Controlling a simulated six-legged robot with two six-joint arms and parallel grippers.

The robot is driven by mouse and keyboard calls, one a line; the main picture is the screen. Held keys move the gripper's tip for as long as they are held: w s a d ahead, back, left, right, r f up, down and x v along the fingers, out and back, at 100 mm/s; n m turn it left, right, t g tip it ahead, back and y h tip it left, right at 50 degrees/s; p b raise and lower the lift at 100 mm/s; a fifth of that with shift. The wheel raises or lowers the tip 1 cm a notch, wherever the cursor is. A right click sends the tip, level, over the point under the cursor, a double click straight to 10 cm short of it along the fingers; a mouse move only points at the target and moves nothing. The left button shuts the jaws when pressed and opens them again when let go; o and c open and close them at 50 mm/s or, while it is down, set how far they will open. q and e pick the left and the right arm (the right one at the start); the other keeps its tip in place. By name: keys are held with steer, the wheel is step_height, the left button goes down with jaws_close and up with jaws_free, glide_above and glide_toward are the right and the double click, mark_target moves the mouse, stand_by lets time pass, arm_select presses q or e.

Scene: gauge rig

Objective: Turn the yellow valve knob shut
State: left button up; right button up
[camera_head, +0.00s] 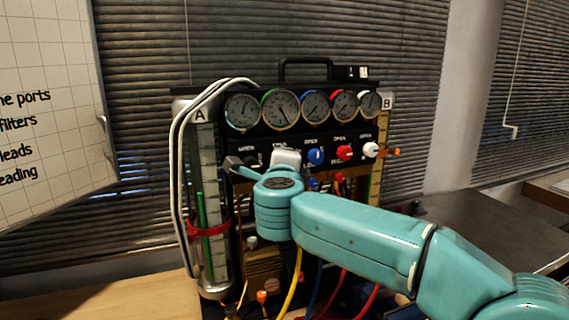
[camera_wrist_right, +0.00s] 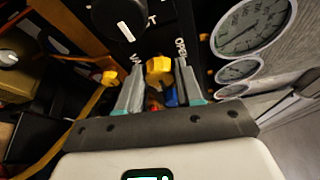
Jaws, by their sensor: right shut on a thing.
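The yellow valve knob (camera_wrist_right: 160,70) shows in the right wrist view between the two grey fingers of my right gripper (camera_wrist_right: 160,67). The fingers are shut on it, one on each side. In the head view my teal right arm comes in from the right, and the right gripper (camera_head: 233,163) is at the left part of the gauge rig's panel (camera_head: 290,142). The yellow knob cannot be made out in the head view, where the gripper and wrist cover that part. My left gripper is not in view.
A blue knob (camera_head: 315,156), a red knob (camera_head: 344,153) and a white knob (camera_head: 371,149) sit right of the gripper, below a row of several gauges (camera_head: 281,108). White tubing (camera_head: 177,150) loops down the left side. Coloured hoses (camera_head: 291,285) hang below the arm.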

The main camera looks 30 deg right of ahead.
steer(key=o, duration=1)
steer(key=shift+o, duration=0.2)
steer(key=shift+s, duration=0.1)
steer(key=b+v, duration=0.1)
steer(key=v, duration=1.5)
steer(key=shift+b, duration=0.35)
steer(key=shift+r, duration=0.15)
